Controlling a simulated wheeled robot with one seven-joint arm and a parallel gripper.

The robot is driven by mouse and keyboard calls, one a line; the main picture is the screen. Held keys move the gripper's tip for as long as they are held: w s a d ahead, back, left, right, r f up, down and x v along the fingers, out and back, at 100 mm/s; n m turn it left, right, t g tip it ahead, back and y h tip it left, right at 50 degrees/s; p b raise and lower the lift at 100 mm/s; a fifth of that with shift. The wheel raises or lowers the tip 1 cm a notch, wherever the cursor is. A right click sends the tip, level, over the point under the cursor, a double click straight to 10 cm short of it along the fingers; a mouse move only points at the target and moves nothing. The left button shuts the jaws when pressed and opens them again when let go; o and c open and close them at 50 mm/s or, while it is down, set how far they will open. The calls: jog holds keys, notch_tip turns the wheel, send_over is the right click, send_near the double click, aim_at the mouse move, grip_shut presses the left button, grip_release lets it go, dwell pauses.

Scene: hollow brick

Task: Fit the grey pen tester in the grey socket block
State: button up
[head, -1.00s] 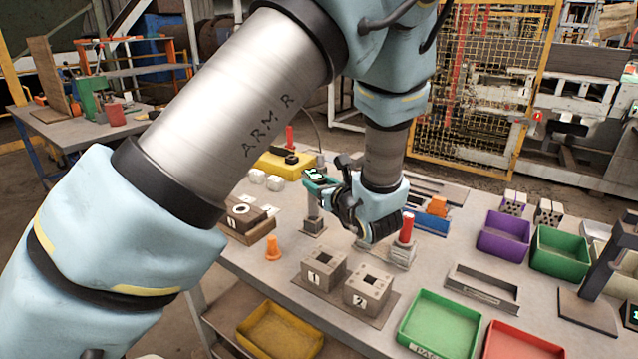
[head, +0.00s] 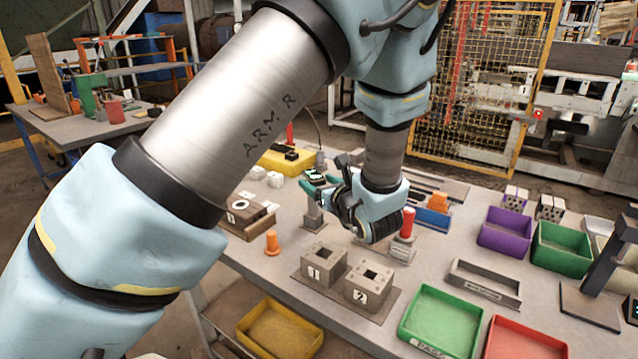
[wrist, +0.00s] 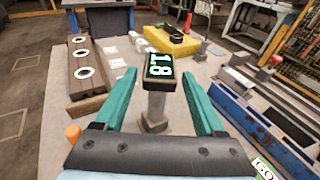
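The grey pen tester (wrist: 158,68) has a dark head with a lit green display reading 1.8, on a square grey stem. It stands upright in a small grey base, and its stem also shows in the head view (head: 313,209). My gripper (wrist: 160,76) is open, with one teal finger on each side of the tester's head; a gap shows on both sides. Two grey socket blocks with square holes, marked 1 (head: 323,264) and 2 (head: 369,287), stand side by side on a plate nearer the table's front edge. Both holes look empty.
A red-handled tool stands in a grey holder (head: 402,250) right of my gripper. An orange plug (head: 272,243) stands left of block 1. A brown block with round holes (wrist: 88,80) lies left. Green (head: 440,318) and purple (head: 505,230) bins stand right.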

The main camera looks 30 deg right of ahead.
jog(key=shift+o, duration=0.7)
jog(key=shift+s, duration=0.2)
jog(key=s+r+b, duration=0.2)
jog(key=s+b, duration=0.1)
jog(key=s, duration=0.7)
jog(key=shift+s+a, duration=0.1)
